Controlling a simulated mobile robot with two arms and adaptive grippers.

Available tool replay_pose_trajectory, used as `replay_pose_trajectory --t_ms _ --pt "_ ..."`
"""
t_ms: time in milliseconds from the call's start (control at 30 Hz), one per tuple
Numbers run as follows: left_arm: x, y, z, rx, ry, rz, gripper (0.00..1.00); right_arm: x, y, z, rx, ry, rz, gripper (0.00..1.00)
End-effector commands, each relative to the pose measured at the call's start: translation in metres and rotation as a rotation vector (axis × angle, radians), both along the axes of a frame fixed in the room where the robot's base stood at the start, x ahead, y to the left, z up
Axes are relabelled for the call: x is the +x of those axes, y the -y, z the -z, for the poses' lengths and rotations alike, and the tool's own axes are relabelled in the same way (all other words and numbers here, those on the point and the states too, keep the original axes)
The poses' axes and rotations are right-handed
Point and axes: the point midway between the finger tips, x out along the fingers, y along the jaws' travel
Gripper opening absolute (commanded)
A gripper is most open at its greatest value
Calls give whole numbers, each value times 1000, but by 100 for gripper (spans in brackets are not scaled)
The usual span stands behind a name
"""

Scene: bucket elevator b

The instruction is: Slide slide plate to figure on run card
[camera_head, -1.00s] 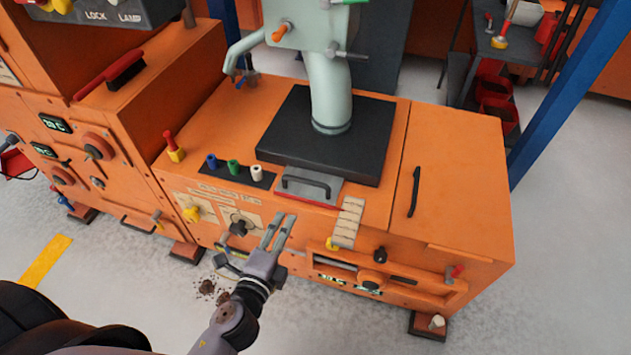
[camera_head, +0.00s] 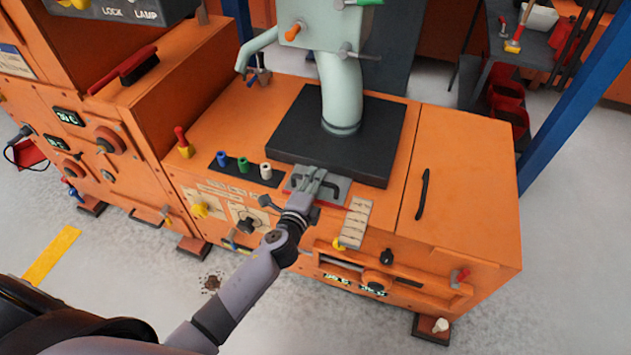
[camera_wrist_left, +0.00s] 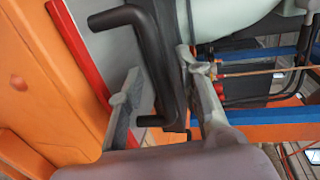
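The slide plate (camera_head: 342,187) is a grey plate with a red edge and a black bar handle (camera_wrist_left: 158,65), at the front of the black block under the pale green pipe. A pale strip with marks (camera_head: 355,224) lies just right of it. My left gripper (camera_head: 316,174) is over the handle. In the left wrist view, its fingers (camera_wrist_left: 165,95) stand apart on either side of the handle, with gaps visible. The fingers partly hide the handle in the head view. I cannot identify the run card for certain; a pale card (camera_head: 14,62) shows at the far left, unreadable. My right gripper is not in view.
Blue, green and white knobs (camera_head: 243,166) stand left of the plate, and a red-and-yellow lever (camera_head: 183,143) is further left. The pale green pipe (camera_head: 341,95) rises behind. The orange top at right (camera_head: 465,180) is mostly clear, with a black handle (camera_head: 422,194).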

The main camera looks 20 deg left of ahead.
Motion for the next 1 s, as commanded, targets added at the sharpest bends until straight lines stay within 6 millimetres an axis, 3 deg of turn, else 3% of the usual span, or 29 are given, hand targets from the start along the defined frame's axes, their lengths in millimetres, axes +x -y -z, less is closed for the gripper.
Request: replay_pose_trajectory --t_ms 367,833,1000 --pt "6 1 1 -1 0 0 32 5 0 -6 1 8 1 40" --pt "6 0 1 -1 0 0 2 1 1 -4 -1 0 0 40" --pt "6 0 1 -1 0 0 0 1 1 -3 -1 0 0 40"
